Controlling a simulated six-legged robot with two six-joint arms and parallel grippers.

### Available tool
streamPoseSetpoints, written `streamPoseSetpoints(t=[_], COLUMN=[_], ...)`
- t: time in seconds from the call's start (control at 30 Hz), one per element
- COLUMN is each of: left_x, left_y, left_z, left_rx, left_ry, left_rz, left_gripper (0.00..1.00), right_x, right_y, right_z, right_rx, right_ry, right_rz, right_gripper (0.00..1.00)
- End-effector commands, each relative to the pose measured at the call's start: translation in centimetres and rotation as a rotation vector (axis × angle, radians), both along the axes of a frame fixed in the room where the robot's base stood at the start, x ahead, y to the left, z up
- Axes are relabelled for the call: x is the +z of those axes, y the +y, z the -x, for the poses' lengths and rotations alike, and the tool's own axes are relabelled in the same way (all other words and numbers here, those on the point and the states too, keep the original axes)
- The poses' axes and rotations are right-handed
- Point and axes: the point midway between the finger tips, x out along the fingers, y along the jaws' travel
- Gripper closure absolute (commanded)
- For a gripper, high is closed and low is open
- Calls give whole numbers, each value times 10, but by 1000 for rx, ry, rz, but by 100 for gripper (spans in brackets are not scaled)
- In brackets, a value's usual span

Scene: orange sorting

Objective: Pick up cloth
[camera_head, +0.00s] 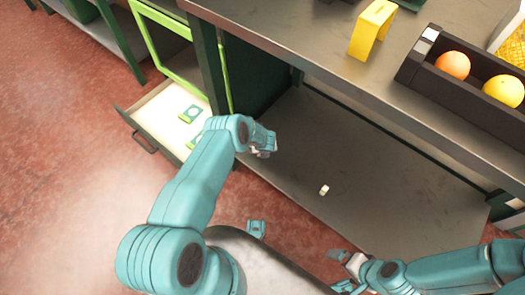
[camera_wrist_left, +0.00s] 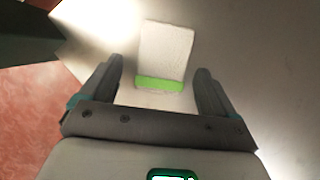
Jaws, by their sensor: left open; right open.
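In the left wrist view, a white, flat-looking piece with a green band along its near edge, perhaps the cloth (camera_wrist_left: 165,48), lies on a pale surface. It is ahead of my left gripper (camera_wrist_left: 159,70), in line with the gap between the two spread fingers; I cannot tell whether they touch it. In the head view my left gripper (camera_head: 264,145) is at the end of the bent arm, beside the open drawer, its fingers small and partly hidden. My right gripper (camera_head: 346,270) is low near the bottom edge, open, with nothing seen in it.
The open drawer (camera_head: 153,110) at left holds green-and-white pieces (camera_head: 190,114). A small white object (camera_head: 324,189) lies on the dark lower shelf (camera_head: 370,170). Above, the counter (camera_head: 300,40) carries a yellow stand (camera_head: 372,28) and a black crate (camera_head: 420,62) with fruit.

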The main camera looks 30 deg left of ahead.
Motion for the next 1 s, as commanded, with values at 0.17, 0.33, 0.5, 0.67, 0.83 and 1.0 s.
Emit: streamPoseSetpoints(t=[0.17, 0.33, 0.5, 0.67, 0.83, 1.0], left_x=[-5, -5, -5, -5, 0, 21], left_y=[2, 2, 2, 2, 2, 2], left_z=[-3, -3, -2, -3, -3, -3], left_rx=[0, 0, 0, 1, 1, -1], left_ry=[-1, -1, -1, -1, -1, -1], left_rz=[1, 1, 1, 1, 1, 0], left_gripper=[11, 24, 71, 76, 76, 76], right_x=[-5, -4, -4, -4, -2, 11], right_y=[0, 0, 0, 0, 0, 0], right_z=[0, 0, 0, 0, 0, 0], right_rx=[0, 0, 0, 0, 0, 0], right_ry=[0, -1, -1, -1, -1, 0], right_rz=[0, 0, 0, 0, 0, 0], right_gripper=[0, 0, 0, 0, 0, 0])
